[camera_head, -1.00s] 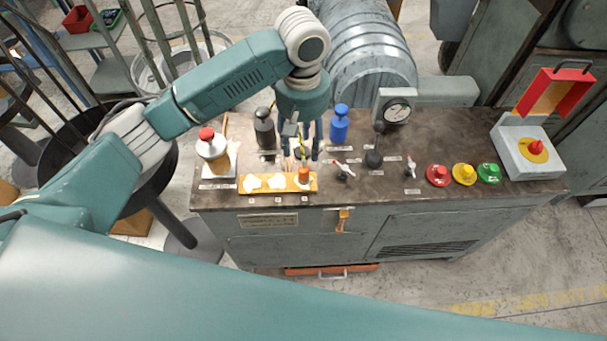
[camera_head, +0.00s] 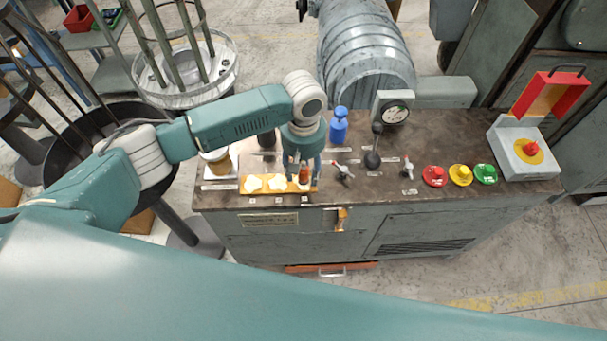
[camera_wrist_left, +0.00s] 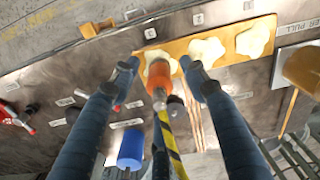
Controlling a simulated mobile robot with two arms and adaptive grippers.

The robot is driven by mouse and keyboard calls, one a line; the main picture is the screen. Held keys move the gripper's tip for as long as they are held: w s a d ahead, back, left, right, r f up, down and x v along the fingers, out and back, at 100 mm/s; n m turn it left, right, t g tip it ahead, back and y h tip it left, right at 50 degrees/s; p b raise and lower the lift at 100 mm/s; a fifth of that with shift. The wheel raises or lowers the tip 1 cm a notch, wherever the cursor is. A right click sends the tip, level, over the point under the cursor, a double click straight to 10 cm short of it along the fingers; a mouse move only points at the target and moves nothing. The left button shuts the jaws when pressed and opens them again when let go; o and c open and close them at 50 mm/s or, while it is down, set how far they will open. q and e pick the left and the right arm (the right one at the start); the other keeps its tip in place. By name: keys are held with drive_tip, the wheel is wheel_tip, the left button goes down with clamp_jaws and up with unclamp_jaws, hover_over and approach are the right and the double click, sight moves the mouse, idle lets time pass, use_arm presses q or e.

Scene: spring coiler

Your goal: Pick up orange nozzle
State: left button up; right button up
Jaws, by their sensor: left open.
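The orange nozzle (camera_wrist_left: 158,78) stands on the right-hand pad of a yellow-orange tray with several white pads. In the head view the nozzle (camera_head: 304,174) shows at the tray's right end, partly hidden by the gripper. My left gripper (camera_head: 303,170) points down over it. In the left wrist view the open fingers of my left gripper (camera_wrist_left: 160,65) lie on either side of the nozzle, with gaps visible, and no grip on it shows. My right gripper is not in view.
The tray (camera_head: 241,189) lies near the bench's front edge. A blue bottle (camera_head: 338,128) stands behind, and a jar (camera_head: 217,161) stands to the left. Valve handles, a black lever (camera_head: 372,158) and red, yellow and green buttons (camera_head: 461,174) are to the right.

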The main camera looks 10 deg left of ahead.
sight(304, 169)
use_arm(q)
clamp_jaws()
drive_tip(key=shift+r, duration=0.15)
wheel_tip(304, 169, up, 20)
drive_tip(key=b, duration=0.1)
drive_tip(key=shift+b, duration=0.4)
